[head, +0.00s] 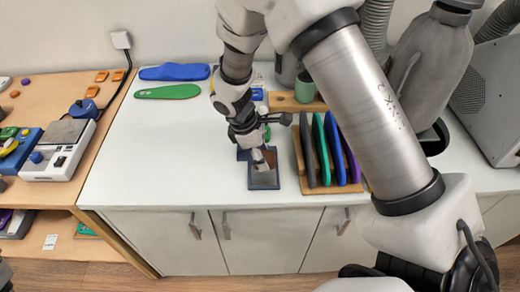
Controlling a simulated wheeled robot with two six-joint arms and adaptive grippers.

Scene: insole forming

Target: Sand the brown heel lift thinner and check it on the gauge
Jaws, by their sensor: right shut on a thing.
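My right gripper (262,156) points down over a dark flat pad (264,184) near the front edge of the white counter. It is shut on a small brownish piece, apparently the brown heel lift (261,167), low over the pad or touching it; I cannot tell which. The fingers hide much of the piece. Another dark flat piece shows partly behind the gripper at the pad's left. I cannot make out the gauge for certain. My left gripper is not in view.
A wooden rack (299,165) with several upright insoles stands just right of the pad. A blue insole (175,72) and a green insole (167,91) lie at the back left. A scale-like device (59,150) stands on the wooden table at left. The counter's left front is clear.

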